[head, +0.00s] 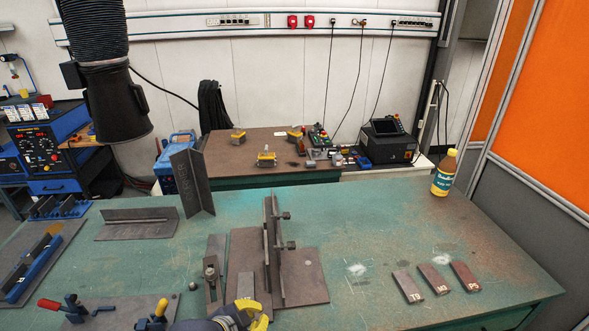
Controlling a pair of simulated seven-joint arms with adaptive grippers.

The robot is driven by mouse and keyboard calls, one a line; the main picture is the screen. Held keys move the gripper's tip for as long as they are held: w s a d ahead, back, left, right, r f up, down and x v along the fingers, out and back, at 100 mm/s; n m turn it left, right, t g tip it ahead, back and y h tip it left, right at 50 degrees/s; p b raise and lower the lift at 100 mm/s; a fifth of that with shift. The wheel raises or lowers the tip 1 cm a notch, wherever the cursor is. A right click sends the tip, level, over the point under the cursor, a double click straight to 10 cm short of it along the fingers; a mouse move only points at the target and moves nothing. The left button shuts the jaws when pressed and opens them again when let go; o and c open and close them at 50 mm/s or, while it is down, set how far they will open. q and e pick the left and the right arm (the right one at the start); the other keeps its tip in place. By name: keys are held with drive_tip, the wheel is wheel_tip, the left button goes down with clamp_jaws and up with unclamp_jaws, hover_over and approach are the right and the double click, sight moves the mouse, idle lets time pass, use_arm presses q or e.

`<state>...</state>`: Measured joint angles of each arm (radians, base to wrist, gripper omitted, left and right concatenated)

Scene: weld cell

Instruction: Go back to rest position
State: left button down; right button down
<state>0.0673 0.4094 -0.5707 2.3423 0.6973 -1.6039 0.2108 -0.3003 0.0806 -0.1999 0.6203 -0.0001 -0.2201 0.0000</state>
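My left gripper (252,314) shows at the bottom edge of the head view, dark with yellow finger parts. It is low over the front of the green table (370,220), close to the front of a flat steel plate (305,275). Its fingertips are partly cut off and turned, so I cannot tell whether it is open or shut, and I see no object in it. My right gripper is not in view.
Upright steel plates with clamps (274,245) stand just behind my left gripper. The table's right middle is mostly clear.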

use_arm(q)
drive_tip(key=s+a+f+n+y, duration=0.3)
drive_tip(key=s+a+f+y, duration=0.15)
drive_tip(key=s+a, duration=0.5)
drive_tip(key=s+a+f+n+y, duration=0.25)
drive_tip(key=s+a+y, duration=0.35)
drive_tip(key=a, duration=0.6)
drive_tip(key=s+d+f+g+h, duration=0.2)
drive_tip(key=d+f, duration=0.1)
drive_tip(key=f, duration=1.2)
drive_tip(key=s+d+f+g+h, duration=0.2)
drive_tip(key=f, duration=1.3)
drive_tip(key=s+f+n+g+h, duration=0.2)
drive_tip(key=s+f+n, duration=0.1)
drive_tip(key=s+f, duration=1.8)
drive_tip(key=shift+s+d+f+g, duration=0.2)
drive_tip(key=shift+s+g, duration=0.1)
drive_tip(key=shift+s, duration=0.15)
